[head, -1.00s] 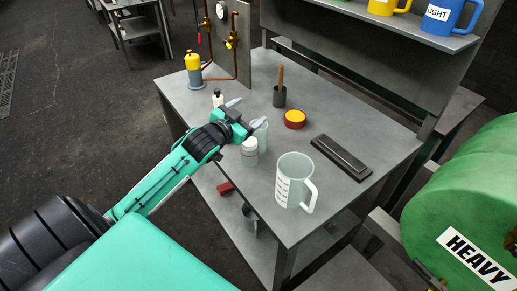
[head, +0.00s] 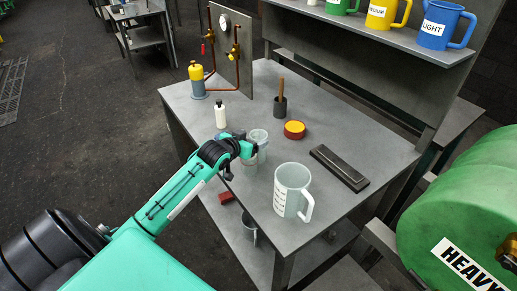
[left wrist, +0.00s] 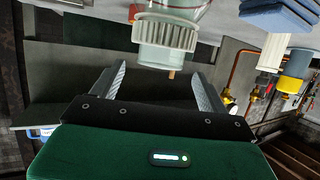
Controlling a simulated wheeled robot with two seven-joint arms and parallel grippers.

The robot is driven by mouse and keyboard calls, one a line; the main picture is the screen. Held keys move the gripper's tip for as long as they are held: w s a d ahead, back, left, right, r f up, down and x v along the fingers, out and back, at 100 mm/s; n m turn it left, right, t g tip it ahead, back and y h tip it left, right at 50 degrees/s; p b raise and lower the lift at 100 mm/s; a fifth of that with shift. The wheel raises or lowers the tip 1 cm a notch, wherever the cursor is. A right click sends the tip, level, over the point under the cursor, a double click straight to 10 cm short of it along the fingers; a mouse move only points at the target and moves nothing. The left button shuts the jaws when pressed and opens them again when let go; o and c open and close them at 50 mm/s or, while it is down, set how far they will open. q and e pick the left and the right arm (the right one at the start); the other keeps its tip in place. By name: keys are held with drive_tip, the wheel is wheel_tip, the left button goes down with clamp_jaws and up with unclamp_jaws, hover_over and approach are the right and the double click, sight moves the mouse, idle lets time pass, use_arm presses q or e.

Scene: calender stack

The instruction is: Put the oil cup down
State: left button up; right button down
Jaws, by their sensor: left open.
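A clear cup (head: 258,137), which looks like the oil cup, stands upright on the grey workbench (head: 335,218), near its left front edge. My left gripper (head: 240,143) is right beside it, and my wrist covers part of it. In the left wrist view a clear vessel with a ribbed white collar (left wrist: 165,35) shows beyond the fingertips; I take it for the same cup. The left gripper's fingers (left wrist: 156,76) are spread wide with nothing held between them. My right gripper is not in view.
A clear measuring jug (head: 291,190) stands to the right. A white bottle (head: 220,116), a red-and-yellow tin (head: 294,130), a dark holder with a stick (head: 280,107) and a dark flat bar (head: 339,167) are on the bench. The right front is clear.

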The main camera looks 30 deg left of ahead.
sight(263, 134)
use_arm(q)
drive_tip(key=p+x, duration=0.1)
drive_tip(key=x, duration=0.2)
drive_tip(key=shift+w+f, duration=0.2)
drive_tip(key=shift+w, duration=0.15)
drive_tip(key=shift+w+f+p, duration=0.35)
drive_tip(key=shift+w, duration=0.25)
drive_tip(key=c, duration=0.6)
drive_tip(key=shift+r, duration=0.1)
drive_tip(key=c, duration=0.8)
